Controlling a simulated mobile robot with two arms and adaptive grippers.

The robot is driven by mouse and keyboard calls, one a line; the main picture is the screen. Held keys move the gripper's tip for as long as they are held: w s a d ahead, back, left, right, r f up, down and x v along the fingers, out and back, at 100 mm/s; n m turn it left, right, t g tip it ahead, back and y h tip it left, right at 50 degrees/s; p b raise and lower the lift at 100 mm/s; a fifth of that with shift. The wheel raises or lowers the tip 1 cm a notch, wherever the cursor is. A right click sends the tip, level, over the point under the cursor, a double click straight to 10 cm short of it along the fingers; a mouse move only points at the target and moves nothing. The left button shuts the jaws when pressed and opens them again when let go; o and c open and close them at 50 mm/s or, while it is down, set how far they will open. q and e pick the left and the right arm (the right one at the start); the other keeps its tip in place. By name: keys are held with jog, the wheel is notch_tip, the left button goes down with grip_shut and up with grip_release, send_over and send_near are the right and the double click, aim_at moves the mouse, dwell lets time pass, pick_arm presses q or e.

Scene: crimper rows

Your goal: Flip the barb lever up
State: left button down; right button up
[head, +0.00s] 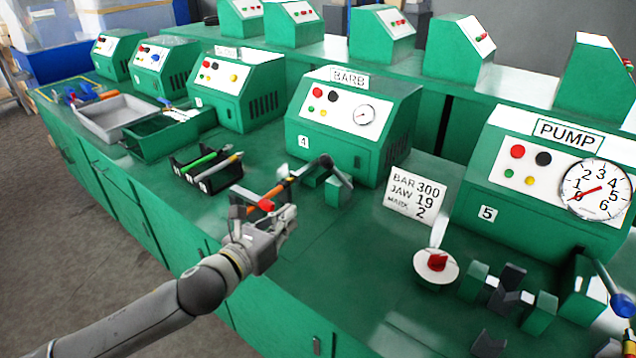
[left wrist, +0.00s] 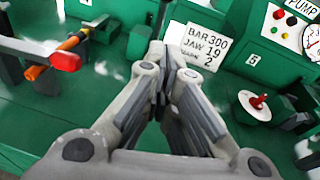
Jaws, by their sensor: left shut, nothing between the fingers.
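My left gripper (head: 291,212) is shut and empty, just to the right of the red tip in the head view. In the left wrist view my closed fingers (left wrist: 163,52) are clear of the lever, with a gap between them. My right gripper is out of view.
A white card (head: 416,195) reading BAR 300, JAW 19, MARK 2 stands to the right. A black tray (head: 207,172) of pens sits to the left.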

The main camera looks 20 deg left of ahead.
pick_arm(q)
jog(key=r+p+x, duration=0.2)
jog(key=x, duration=1.1)
jog(key=shift+r+p, duration=0.3)
jog(key=shift+r, duration=0.1)
jog(key=shift+w+a, duration=0.1)
jog(key=shift+w, duration=0.05)
